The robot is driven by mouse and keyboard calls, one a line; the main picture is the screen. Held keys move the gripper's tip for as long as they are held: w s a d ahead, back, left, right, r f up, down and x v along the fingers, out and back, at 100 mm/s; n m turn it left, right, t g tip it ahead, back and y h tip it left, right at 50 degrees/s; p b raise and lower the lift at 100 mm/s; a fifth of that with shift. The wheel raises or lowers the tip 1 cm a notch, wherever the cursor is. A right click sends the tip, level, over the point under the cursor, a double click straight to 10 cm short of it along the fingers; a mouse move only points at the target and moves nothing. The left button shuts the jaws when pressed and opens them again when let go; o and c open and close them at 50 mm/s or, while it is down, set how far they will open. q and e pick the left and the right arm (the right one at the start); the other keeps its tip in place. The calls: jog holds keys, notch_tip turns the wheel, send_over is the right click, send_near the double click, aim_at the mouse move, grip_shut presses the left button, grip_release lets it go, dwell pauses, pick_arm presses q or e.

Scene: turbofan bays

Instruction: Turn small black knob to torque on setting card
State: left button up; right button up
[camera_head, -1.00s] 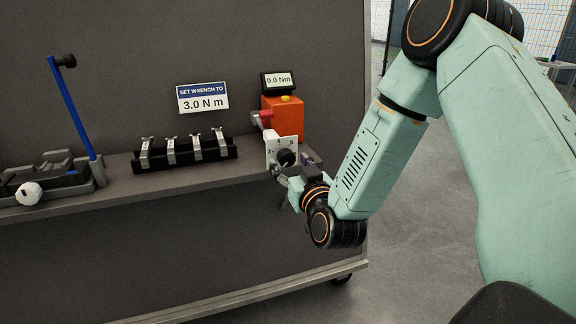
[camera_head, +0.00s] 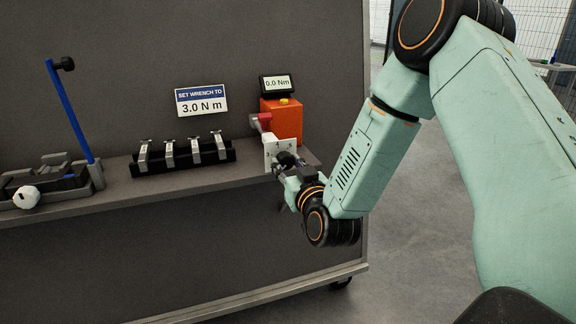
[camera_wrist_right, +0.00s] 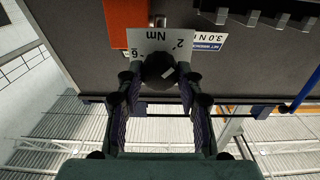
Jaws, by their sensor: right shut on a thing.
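The small black knob (camera_head: 285,159) sits on the front of a white scale plate (camera_head: 271,149) at the shelf's right end. My right gripper (camera_head: 291,166) is shut on the knob. In the right wrist view, the fingertips hold the knob (camera_wrist_right: 159,70) from both sides; a pale mark shows on its face. The plate (camera_wrist_right: 150,38) there shows a 2, a 6 and "Nm", upside down; other marks are hidden. The setting card (camera_head: 202,98) reads "SET WRENCH TO 3.0 N m". My left gripper is not in view.
A display (camera_head: 277,84) reading 0.0 Nm tops an orange box (camera_head: 287,122) behind the plate. A red part (camera_head: 262,121) is beside it. A black rack (camera_head: 183,160) with several silver pieces and a blue rod (camera_head: 70,110) stand to the left. The floor right of the cart is open.

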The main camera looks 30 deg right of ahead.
jog(key=shift+c, duration=0.9)
jog(key=m+b, duration=0.1)
jog(key=m, duration=0.4)
jog(key=m+b, duration=0.2)
jog(key=m, duration=0.4)
jog(key=shift+m, duration=0.3)
jog(key=o, duration=1.2)
